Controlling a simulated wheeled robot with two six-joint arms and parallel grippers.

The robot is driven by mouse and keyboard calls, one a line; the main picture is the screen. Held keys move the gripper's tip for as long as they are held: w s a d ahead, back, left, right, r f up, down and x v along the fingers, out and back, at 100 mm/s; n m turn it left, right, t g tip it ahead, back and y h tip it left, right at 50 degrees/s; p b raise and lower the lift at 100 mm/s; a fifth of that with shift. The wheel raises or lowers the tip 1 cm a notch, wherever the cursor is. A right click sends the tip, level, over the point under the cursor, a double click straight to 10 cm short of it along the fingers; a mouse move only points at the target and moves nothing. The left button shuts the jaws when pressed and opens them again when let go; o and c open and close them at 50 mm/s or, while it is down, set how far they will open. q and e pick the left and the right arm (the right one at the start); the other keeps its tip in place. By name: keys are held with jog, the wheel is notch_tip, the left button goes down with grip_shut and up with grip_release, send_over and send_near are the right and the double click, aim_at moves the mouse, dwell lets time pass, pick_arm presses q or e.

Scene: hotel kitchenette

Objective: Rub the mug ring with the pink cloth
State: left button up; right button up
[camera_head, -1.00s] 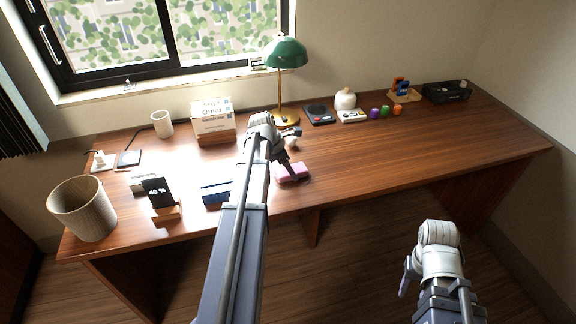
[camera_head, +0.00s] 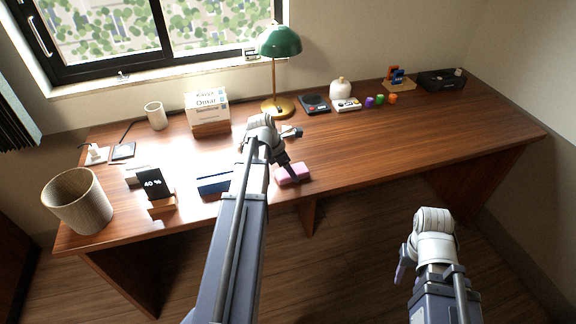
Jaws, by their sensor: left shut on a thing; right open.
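The pink cloth (camera_head: 293,175) is a small, thick block near the desk's front edge, right of the blue-and-white box. My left gripper (camera_head: 288,168) reaches over the desk and is shut on the cloth from above. The cloth looks to be at the desk surface; I cannot tell if it presses on it. I cannot make out a mug ring; my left arm and the cloth hide part of the desk. My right gripper (camera_head: 401,264) is open and empty, low in front of the desk.
A blue-and-white box (camera_head: 214,183) and a black sign (camera_head: 154,184) stand left of my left arm. A green lamp (camera_head: 280,42), a card box (camera_head: 208,112) and a white cup (camera_head: 156,115) stand behind. The wooden desk (camera_head: 400,135) is clear at right.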

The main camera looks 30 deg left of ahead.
pick_arm(q)
jog(key=shift+s+d+f, duration=0.1)
jog(key=shift+s+f, duration=0.05)
jog(key=shift+s, duration=0.2)
jog(key=shift+s+a, duration=0.7)
jog(key=shift+a, duration=0.05)
jog(key=shift+w+a, duration=1.3)
jog(key=shift+a, duration=0.05)
jog(key=shift+w+a, duration=0.1)
jog(key=shift+a, duration=0.05)
jog(key=shift+a, duration=0.1)
jog(key=shift+w+a, duration=1.25)
jog(key=shift+a, duration=0.2)
jog(key=shift+w+a, duration=1.4)
jog(key=shift+a, duration=0.15)
